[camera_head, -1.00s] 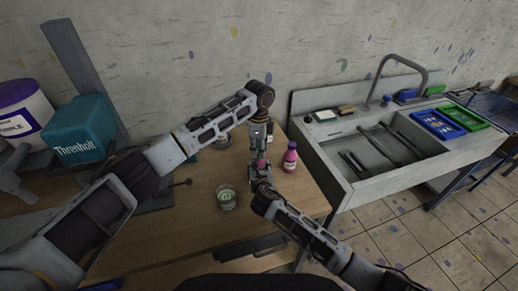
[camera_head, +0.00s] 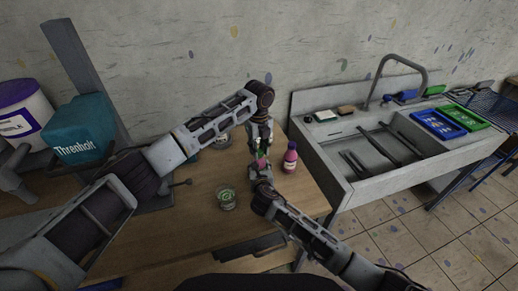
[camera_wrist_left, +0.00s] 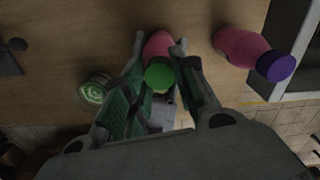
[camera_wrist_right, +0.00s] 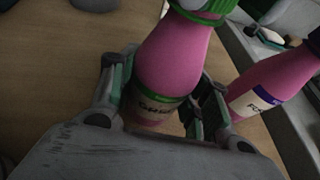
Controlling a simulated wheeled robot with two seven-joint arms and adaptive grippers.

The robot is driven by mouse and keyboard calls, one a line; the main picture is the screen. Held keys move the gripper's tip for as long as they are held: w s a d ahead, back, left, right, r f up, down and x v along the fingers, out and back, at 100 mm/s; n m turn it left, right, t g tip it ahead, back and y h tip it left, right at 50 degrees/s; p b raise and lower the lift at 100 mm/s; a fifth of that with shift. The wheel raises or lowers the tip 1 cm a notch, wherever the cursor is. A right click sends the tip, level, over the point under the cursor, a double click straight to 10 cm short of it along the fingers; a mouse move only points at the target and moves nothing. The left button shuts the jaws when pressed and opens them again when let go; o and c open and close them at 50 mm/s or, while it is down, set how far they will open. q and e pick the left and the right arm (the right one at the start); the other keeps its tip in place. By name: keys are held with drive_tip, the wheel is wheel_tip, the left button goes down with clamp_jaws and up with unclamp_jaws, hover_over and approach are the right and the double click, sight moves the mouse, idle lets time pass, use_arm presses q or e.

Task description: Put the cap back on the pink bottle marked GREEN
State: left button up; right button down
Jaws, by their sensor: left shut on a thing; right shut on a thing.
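The pink bottle (camera_wrist_right: 172,62) with a green-edged label stands on the table. My right gripper (camera_head: 260,180) is shut around its body; the label writing is blurred and partly covered. The green cap (camera_wrist_left: 158,73) sits at the bottle's top, between the fingers of my left gripper (camera_wrist_left: 160,52), which is shut on it. The green cap also shows at the top of the right wrist view (camera_wrist_right: 205,8). Whether the cap is fully seated on the neck cannot be told. The head view mostly hides the bottle behind my grippers.
A second pink bottle (camera_head: 289,160) with a purple cap stands close by on the right. A glass jar with a green mark (camera_head: 226,198) stands front left on the table (camera_head: 185,225), another jar (camera_head: 222,141) behind. The sink (camera_head: 385,150) is right of the table.

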use_arm(q)
drive_tip(key=m, duration=0.6)
use_arm(e)
drive_tip(key=shift+f, duration=0.1)
use_arm(q)
drive_tip(key=m, duration=0.6)
drive_tip(key=o, duration=0.7)
drive_tip(key=shift+r, duration=0.1)
wheel_tip(320, 180, up, 12)
idle(0.7)
use_arm(e)
drive_tip(key=c, duration=0.6)
unclamp_jaws()
